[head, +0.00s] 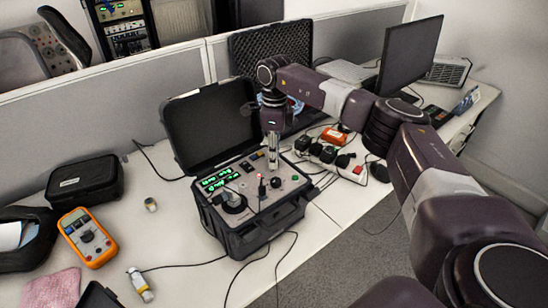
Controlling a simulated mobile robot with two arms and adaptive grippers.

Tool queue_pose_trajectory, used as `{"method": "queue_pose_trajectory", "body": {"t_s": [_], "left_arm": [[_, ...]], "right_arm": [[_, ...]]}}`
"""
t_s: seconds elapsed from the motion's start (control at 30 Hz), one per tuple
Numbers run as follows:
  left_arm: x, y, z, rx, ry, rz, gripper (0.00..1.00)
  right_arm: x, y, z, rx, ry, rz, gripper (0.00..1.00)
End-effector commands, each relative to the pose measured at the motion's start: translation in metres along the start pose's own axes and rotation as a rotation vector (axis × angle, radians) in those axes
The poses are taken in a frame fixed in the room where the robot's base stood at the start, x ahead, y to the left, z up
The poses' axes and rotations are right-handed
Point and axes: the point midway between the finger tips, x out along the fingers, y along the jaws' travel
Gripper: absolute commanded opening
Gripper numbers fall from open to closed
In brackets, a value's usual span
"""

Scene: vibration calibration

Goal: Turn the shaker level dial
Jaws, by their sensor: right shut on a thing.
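The shaker unit (262,231) is an open black case on the desk with its lid raised at the back. Its grey panel carries green lit displays (220,179), a large round black fitting (232,202) at the left and a small dark knob (276,182) near the right. My right gripper (273,166) points down at the back right of the panel. It is shut on a small dial there, which its fingers mostly hide. My left gripper is not in view.
An orange multimeter (88,236), a black pouch (87,182) and a pink cloth (52,289) lie at the left. A power strip with plugs (327,155) lies right of the case. A monitor (409,56) stands at the back right. Cables run around the case front.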

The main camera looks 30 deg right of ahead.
Motion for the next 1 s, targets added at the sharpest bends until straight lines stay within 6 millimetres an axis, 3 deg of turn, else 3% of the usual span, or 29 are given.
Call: {"method": "queue_pose_trajectory", "body": {"t_s": [0.4, 0.93, 0.97, 1.0], "left_arm": [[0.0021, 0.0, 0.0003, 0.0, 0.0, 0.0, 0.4], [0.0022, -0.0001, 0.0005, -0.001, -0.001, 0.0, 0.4], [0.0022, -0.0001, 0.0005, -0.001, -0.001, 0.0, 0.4], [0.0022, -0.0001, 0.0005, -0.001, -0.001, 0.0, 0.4]], "right_arm": [[-0.0026, -0.0015, 0.001, -0.172, 0.006, -0.006, 0.0], [-0.003, -0.0019, 0.0009, -0.191, 0.006, -0.007, 0.0], [-0.003, -0.0019, 0.0009, -0.191, 0.006, -0.007, 0.24], [-0.003, -0.0019, 0.0009, -0.191, 0.006, -0.007, 0.28]]}}
